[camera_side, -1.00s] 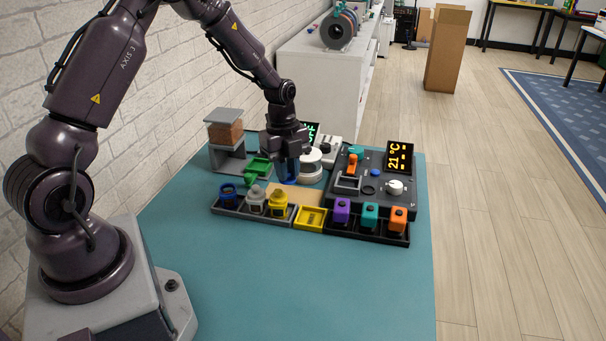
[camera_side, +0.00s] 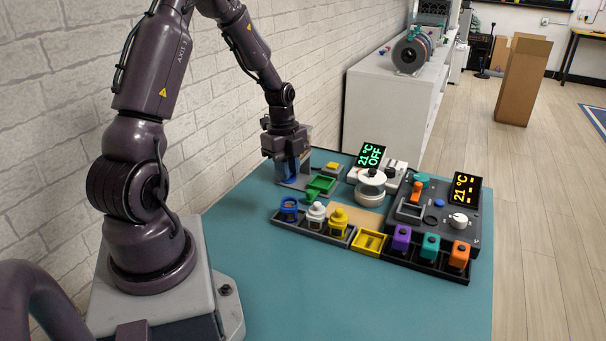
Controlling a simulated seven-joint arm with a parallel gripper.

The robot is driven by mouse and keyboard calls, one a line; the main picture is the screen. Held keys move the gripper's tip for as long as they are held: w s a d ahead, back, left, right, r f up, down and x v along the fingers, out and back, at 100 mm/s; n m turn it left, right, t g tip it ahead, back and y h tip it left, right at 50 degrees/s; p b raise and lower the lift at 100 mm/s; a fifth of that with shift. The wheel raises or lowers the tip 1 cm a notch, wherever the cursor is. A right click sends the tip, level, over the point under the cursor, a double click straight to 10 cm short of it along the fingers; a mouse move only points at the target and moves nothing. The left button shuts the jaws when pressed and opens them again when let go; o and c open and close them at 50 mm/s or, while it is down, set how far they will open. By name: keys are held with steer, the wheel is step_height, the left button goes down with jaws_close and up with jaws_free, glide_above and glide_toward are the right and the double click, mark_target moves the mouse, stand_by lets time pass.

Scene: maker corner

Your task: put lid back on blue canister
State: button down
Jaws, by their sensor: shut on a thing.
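The blue canister (camera_side: 289,209) stands in the left part of a grey tray, upright, with an open-looking top and a dark inside. My gripper (camera_side: 293,176) points down behind the canister, above the table and in front of a grey stand. It is shut on what seems to be the lid. Blue shows at its fingers, but the lid's outline is not clear at this size. The gripper is apart from the canister.
A white bottle (camera_side: 317,213) and a yellow one (camera_side: 338,219) stand beside the canister. A dark control panel (camera_side: 434,207) is at right. The front of the blue-green table (camera_side: 350,290) is clear.

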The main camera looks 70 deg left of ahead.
steer(key=shift+f, duration=3.05)
steer(key=shift+f, duration=0.15)
steer(key=shift+c, duration=2.4)
jaws_free()
steer(key=shift+r, duration=3.5)
jaws_close()
